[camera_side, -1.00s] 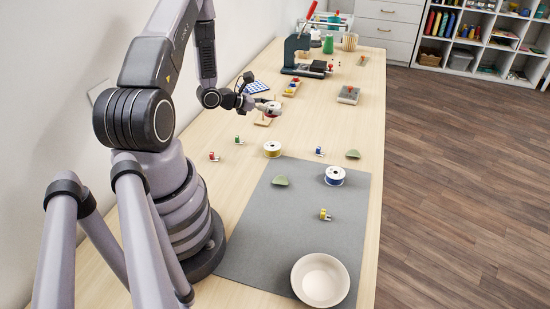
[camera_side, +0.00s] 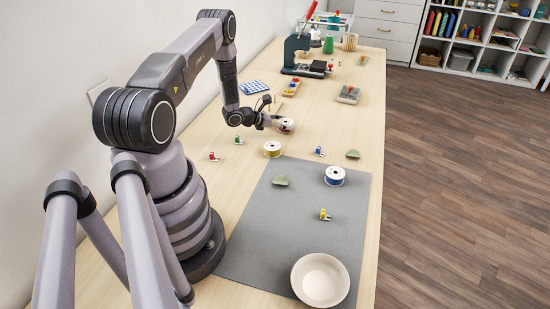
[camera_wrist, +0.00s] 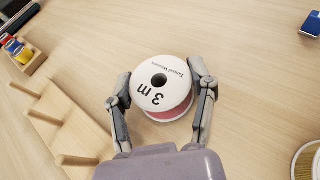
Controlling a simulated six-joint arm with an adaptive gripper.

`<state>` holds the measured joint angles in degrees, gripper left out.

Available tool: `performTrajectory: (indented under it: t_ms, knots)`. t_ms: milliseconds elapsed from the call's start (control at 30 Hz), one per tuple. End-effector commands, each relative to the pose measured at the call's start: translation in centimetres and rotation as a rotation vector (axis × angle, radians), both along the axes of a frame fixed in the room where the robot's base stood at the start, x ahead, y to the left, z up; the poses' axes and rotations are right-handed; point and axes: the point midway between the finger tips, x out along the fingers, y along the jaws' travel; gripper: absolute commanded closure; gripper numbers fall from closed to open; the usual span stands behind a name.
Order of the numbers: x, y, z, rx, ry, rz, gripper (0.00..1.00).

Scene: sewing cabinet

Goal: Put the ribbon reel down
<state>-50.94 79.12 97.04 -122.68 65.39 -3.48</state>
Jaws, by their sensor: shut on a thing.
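The ribbon reel (camera_wrist: 161,92) has white flanges, a dark centre hole, "3 m" printed on top and pink-red ribbon. My gripper (camera_wrist: 160,80) is shut on it, one finger on each side, in the wrist view. In the side view the reel (camera_side: 286,125) is at my gripper (camera_side: 279,122), low over bare wood behind the grey mat. The reel lies flat, label up. I cannot tell whether its underside touches the table.
A wooden peg rack (camera_wrist: 62,105) stands left of the reel in the wrist view. A yellow reel (camera_side: 272,149) is nearer the mat. A blue clip (camera_side: 319,151) and a blue reel (camera_side: 335,176) lie to the right. Bare table (camera_side: 335,125) is free right of the reel.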

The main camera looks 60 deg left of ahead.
Motion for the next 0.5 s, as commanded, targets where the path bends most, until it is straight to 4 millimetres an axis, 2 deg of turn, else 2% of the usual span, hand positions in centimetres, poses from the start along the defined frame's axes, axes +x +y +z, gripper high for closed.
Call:
performTrajectory:
  t_ms: [233,267,433,500]
  knots:
    - [-0.02,-0.01,-0.3,0.0,0.0,0.0,0.72]
    - [0.0,0.0,-0.24,0.0,0.0,0.0,0.4]
    - [-0.01,0.0,-0.22,0.0,0.0,0.0,0.18]
    - [0.0,0.0,-0.22,0.0,0.0,0.0,0.18]
